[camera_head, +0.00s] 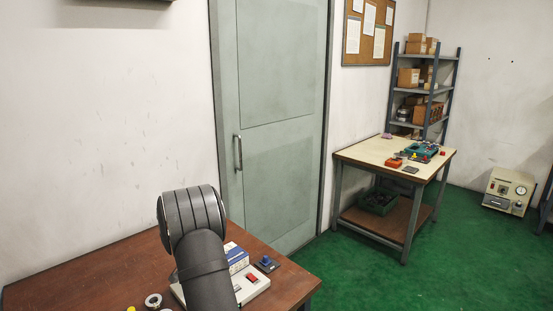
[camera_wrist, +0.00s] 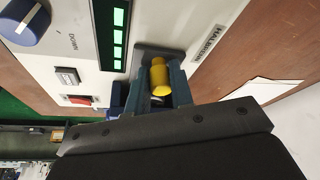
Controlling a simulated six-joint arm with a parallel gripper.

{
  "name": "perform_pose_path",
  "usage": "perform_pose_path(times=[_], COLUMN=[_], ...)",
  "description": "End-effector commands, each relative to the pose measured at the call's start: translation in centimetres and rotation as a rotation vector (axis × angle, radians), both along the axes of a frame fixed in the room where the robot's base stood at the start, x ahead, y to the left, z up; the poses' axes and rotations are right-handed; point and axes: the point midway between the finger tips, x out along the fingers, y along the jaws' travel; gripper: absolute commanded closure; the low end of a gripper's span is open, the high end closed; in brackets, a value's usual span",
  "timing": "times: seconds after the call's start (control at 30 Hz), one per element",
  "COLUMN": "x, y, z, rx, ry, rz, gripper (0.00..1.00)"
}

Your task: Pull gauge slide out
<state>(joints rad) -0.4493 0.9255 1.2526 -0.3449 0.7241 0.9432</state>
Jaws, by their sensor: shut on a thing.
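The gauge is a white box (camera_wrist: 170,20) with a green lit display strip (camera_wrist: 118,35) and a dark slot. At the slot sits a yellow knob (camera_wrist: 159,74), seemingly the slide's handle. My gripper (camera_wrist: 160,90) is shut on the yellow knob, with a dark finger on each side of it. How far the slide stands out of the box cannot be told. In the head view the white box (camera_head: 250,290) is partly hidden behind my arm, and my gripper is hidden there.
Another workbench (camera_head: 370,152) stands farther right.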

Motion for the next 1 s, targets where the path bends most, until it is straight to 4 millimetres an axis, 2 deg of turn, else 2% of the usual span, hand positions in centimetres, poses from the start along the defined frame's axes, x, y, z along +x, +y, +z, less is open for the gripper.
perform_pose_path(times=[1.0], x=[-4.3], y=[4.5], z=[0.1], rx=[0.001], ry=[-0.001], rz=[0.003], gripper=[0.96])
